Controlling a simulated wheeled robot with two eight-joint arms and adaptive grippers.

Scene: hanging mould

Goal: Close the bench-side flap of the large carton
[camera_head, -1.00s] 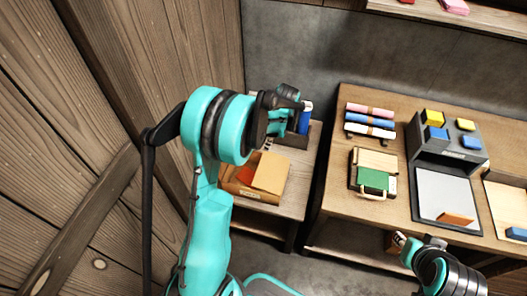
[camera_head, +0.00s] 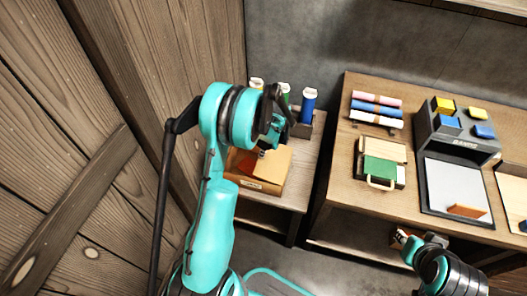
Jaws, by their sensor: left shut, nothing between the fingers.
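The large carton (camera_head: 250,184) is an orange-brown box on the small side table at the left of the bench. A light tan flap (camera_head: 273,168) shows on its right, bench-facing side; I cannot tell its exact angle. Reddish contents or an inner face show beside it, and my left arm covers the carton's left part. My left gripper (camera_head: 274,136) is shut and empty, above the carton's back edge; its fingertips are partly hidden, and I cannot tell if they touch the carton. My right arm is at the lower right; its fingers are not clear.
Bottles with white caps, one blue (camera_head: 308,103), stand in a dark holder behind the carton. The wooden bench (camera_head: 335,185) to the right holds rolls, a green-and-tan case (camera_head: 381,168) and a grey stand (camera_head: 455,130). A gap separates bench and side table.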

